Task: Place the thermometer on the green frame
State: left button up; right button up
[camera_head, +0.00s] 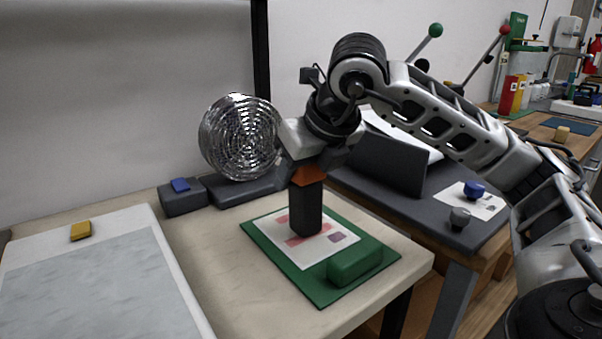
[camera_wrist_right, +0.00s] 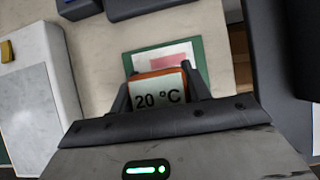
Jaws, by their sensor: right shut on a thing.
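The thermometer (camera_wrist_right: 159,94) shows in the right wrist view with an orange rim and a display reading "20 °C". My right gripper (camera_wrist_right: 158,90) is shut on it, with a finger on each side. In the head view the thermometer (camera_head: 307,176) shows as an orange piece at the right gripper (camera_head: 307,165), with a dark body hanging upright below. The green frame (camera_head: 318,291) lies on the table with a printed sheet on it and a green block at its near right. The dark body is over the sheet; I cannot tell whether it touches. My left gripper is not in view.
A round metal coil-like disc (camera_head: 241,137) stands behind on a dark base. A white panel with a grey top (camera_head: 95,290) and a yellow block (camera_head: 81,231) lie at left. A dark bench (camera_head: 420,200) with knobs stands at right. Bare table lies left of the frame.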

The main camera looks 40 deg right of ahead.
jog(key=o, duration=1.1)
jog(key=shift+f, duration=0.1)
jog(key=shift+r, duration=0.25)
jog(key=p+v, duration=0.2)
jog(key=v, duration=0.9)
jog(key=shift+s+r+p, duration=0.25)
jog(key=shift+r+p, duration=0.1)
jog(key=shift+a, duration=0.1)
